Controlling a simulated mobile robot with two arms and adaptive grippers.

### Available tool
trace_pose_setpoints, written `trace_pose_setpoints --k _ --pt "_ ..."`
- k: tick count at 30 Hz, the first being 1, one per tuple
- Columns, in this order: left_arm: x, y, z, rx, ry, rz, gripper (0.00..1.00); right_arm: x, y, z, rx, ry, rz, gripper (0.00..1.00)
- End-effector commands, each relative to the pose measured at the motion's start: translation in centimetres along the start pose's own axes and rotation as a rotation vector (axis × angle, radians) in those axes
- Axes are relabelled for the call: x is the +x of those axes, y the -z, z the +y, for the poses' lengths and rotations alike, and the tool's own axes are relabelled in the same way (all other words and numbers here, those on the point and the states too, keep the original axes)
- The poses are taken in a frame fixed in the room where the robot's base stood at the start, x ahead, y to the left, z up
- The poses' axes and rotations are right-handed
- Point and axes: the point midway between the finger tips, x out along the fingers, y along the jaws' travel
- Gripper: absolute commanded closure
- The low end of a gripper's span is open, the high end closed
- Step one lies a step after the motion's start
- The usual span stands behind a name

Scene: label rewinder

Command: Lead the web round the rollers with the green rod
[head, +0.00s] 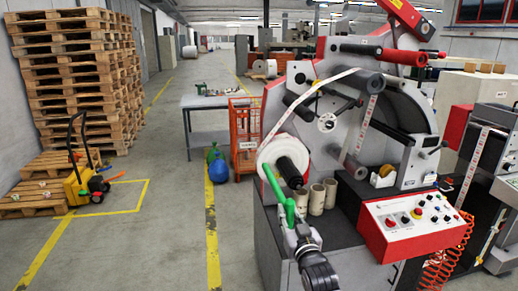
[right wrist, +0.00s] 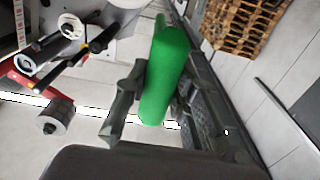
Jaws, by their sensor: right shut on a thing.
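The green rod (head: 274,186) is in my right gripper (head: 298,232), in front of the machine at its lower left. In the right wrist view the rod (right wrist: 168,70) stands between the fingers of the right gripper (right wrist: 160,98), which is shut on it. The white web (head: 300,98) runs up from the white roll (head: 269,151) to the upper right, and a further strip (head: 369,122) slants down below the upper roller (head: 371,83). Dark rollers (head: 297,97) stick out from the machine face. The rod appears apart from the web. My left gripper is out of view.
A red control panel (head: 413,222) stands at the front right of the machine. Cardboard cores (head: 316,199) stand on the machine deck near my gripper. The floor aisle farther left is open.

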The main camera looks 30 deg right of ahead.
Motion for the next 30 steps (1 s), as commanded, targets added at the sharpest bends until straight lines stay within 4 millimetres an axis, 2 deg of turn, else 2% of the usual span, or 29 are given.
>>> trace_pose_setpoints --k 9,15,30 --pt "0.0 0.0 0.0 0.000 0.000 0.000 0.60 -3.9 0.2 -0.1 0.000 0.000 0.001 1.00" --pt "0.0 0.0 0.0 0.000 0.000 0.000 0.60 -5.8 0.3 -0.1 0.001 0.000 0.001 1.00" --pt "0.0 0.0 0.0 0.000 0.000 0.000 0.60 -5.7 0.5 -0.1 0.000 0.001 0.003 1.00"
